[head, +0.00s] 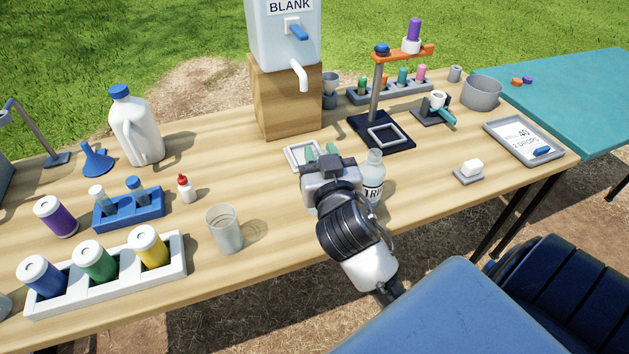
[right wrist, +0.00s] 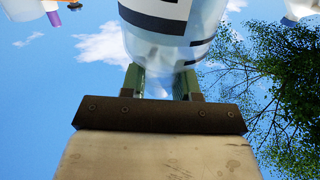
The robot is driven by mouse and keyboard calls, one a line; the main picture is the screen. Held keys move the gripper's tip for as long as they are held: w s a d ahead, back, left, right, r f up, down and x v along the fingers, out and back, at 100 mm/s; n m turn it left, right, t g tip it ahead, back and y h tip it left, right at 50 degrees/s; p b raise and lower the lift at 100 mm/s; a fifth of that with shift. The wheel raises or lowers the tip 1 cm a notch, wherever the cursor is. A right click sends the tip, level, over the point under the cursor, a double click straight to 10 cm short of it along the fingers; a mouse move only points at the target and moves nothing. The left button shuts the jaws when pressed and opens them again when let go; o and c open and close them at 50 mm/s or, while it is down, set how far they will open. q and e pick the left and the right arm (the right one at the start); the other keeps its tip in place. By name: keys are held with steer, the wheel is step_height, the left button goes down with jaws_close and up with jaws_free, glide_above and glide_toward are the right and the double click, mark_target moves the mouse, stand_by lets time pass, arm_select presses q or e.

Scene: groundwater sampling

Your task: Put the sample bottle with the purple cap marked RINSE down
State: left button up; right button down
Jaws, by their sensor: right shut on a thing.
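My right gripper (head: 321,152) reaches over the middle of the table, seen from behind in the head view. In the right wrist view its green-padded fingers (right wrist: 163,84) are close together, shut on the narrow end of a clear bottle-like body (right wrist: 205,45) with a black-and-white label. I cannot read this label, no purple cap shows on it, and in the head view it is hidden by my gripper. An uncapped clear bottle marked TRIP (head: 375,165) stands just right of my gripper, partly hidden. My left gripper is not in view.
A white-framed pad (head: 293,155) lies beyond my gripper. The BLANK tank (head: 268,45) is behind it on a wooden block (head: 287,100). A stand with an orange arm (head: 395,54) is back right. A clear beaker (head: 224,230) is left.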

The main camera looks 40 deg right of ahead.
steer(key=shift+w+a+f, duration=0.2)
steer(key=shift+w+f, duration=0.05)
steer(key=shift+w, duration=0.15)
steer(key=shift+w+f, duration=0.1)
steer(key=shift+f, duration=0.1)
step_height(320, 180, down, 4)
steer(key=shift+r+b, duration=0.25)
steer(key=shift+b, duration=0.35)
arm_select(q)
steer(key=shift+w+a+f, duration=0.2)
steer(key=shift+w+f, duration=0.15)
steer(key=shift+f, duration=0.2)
arm_select(e)
steer(key=shift+f, duration=0.1)
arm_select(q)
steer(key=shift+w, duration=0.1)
arm_select(e)
steer(key=shift+f, duration=0.15)
steer(key=c, duration=0.8)
jaws_free()
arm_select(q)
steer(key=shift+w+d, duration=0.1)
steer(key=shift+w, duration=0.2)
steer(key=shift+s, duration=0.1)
